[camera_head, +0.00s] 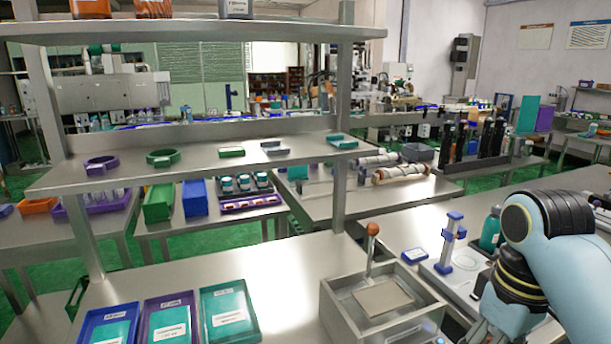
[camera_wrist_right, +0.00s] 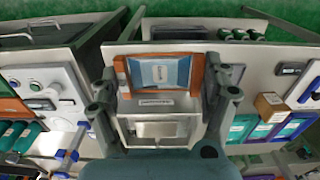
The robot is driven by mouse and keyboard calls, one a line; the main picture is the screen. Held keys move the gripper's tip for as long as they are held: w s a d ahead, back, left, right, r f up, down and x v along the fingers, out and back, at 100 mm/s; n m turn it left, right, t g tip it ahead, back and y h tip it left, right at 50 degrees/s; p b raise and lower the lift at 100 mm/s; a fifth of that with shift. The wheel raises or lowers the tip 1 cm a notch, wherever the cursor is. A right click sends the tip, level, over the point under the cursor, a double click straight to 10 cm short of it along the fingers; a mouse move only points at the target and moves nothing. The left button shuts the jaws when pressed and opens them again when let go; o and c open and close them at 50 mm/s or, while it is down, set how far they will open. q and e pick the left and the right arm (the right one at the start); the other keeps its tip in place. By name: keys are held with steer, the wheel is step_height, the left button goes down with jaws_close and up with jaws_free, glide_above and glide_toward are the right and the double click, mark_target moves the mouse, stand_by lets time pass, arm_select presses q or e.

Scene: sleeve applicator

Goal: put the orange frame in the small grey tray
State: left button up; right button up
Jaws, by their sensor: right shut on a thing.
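My right gripper (camera_wrist_right: 160,74) is shut on the orange frame (camera_wrist_right: 197,76), with one finger on each side of it in the right wrist view. My left gripper is not in view.
An open grey metal box (camera_head: 345,315) with an upright orange-knobbed lever (camera_head: 372,240) stands on the bench. Blue (camera_head: 107,325), purple (camera_head: 170,318) and teal (camera_head: 229,312) trays lie to its left. A metal shelf (camera_head: 190,165) with small frames stands above; bare bench lies between.

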step_height(320, 180, down, 22)
steer(key=b, duration=2)
steer(key=shift+s+b, duration=0.35)
